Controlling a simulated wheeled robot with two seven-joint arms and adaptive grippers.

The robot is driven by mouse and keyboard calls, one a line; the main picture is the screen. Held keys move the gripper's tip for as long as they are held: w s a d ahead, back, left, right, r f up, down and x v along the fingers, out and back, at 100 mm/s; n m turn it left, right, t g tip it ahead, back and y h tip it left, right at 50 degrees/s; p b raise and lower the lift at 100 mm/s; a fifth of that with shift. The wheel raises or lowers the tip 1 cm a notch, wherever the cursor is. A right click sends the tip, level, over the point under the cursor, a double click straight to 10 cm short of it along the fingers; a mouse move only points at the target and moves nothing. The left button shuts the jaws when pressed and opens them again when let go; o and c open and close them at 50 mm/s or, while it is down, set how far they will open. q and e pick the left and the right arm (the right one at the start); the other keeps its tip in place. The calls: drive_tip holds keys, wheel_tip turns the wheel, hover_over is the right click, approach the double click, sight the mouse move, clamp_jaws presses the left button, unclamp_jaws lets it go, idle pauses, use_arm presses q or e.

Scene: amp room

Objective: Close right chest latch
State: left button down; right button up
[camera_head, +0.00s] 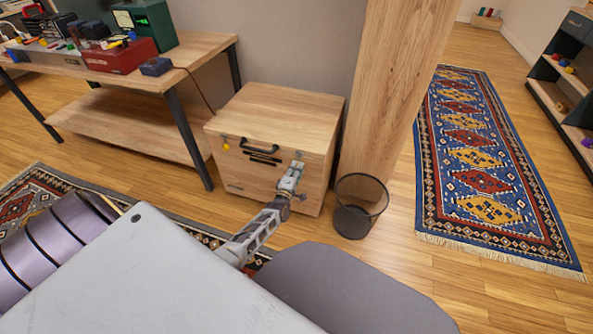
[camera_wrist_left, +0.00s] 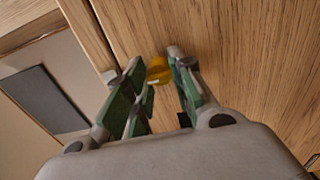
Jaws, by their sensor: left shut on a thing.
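The wooden chest (camera_head: 262,180) stands on the floor with its lid down and a black handle (camera_head: 259,149) on its front. The right chest latch shows as a yellow piece (camera_wrist_left: 158,70) between my fingers in the left wrist view. In the head view it is mostly hidden by my gripper. My left gripper (camera_head: 297,166) is at the chest's upper right front, just below the lid edge. Its green-padded fingers (camera_wrist_left: 163,80) are shut on the yellow latch piece. The left latch (camera_head: 226,145) is a small yellow piece on the chest's front. My right gripper is not in view.
A black wire bin (camera_head: 361,206) stands right of the chest, beside a wooden post (camera_head: 391,90). A workbench (camera_head: 203,45) with devices stands at the left. A patterned blue rug (camera_head: 480,160) lies to the right. Open floor lies in front of the bin.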

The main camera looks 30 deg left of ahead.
use_arm(q)
drive_tip(key=c, duration=1.2)
unclamp_jaws()
drive_tip(key=shift+o, duration=0.2)
drive_tip(key=shift+s, duration=0.2)
drive_tip(key=v, duration=1.1)
drive_tip(key=shift+s, duration=0.3)
drive_tip(key=shift+d, duration=0.15)
drive_tip(key=shift+d, duration=0.1)
